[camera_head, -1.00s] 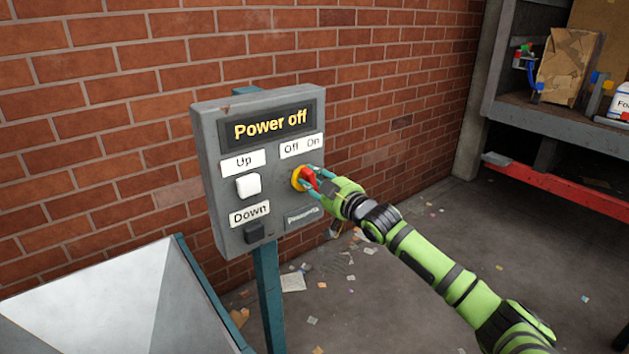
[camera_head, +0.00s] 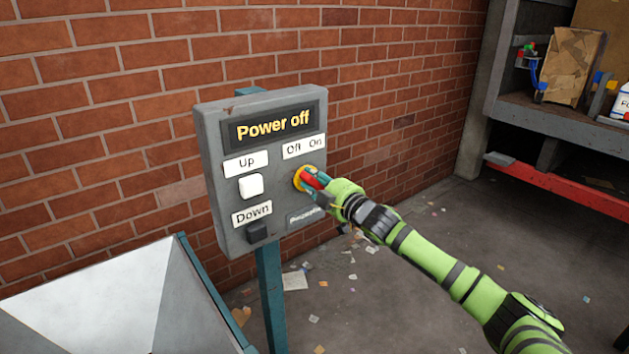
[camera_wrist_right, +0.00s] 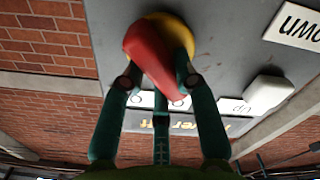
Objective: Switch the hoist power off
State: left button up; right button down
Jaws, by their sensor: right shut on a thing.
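The grey control box (camera_head: 215,150) stands on a teal post by the brick wall. Its display (camera_head: 272,125) reads "Power off". The red rotary knob (camera_head: 310,179) on a yellow base sits under the "Off" and "On" labels (camera_head: 303,146). My right gripper (camera_head: 318,181) is at the knob, its teal fingers shut on it. In the right wrist view, the fingers (camera_wrist_right: 160,90) close around the red knob (camera_wrist_right: 150,52), which partly hides its yellow base. My left gripper is not in view.
A white "Up" button (camera_head: 251,186) and a dark "Down" button (camera_head: 257,231) are left of the knob. A grey sloped metal surface (camera_head: 100,300) is at lower left. A shelf (camera_head: 545,115) with items stands at right. Paper scraps litter the floor.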

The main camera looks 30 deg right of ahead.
jog(key=c, duration=0.9)
grip_release()
jog(key=shift+c, duration=0.2)
jog(key=s+d, duration=0.1)
jog(key=s, duration=1.1)
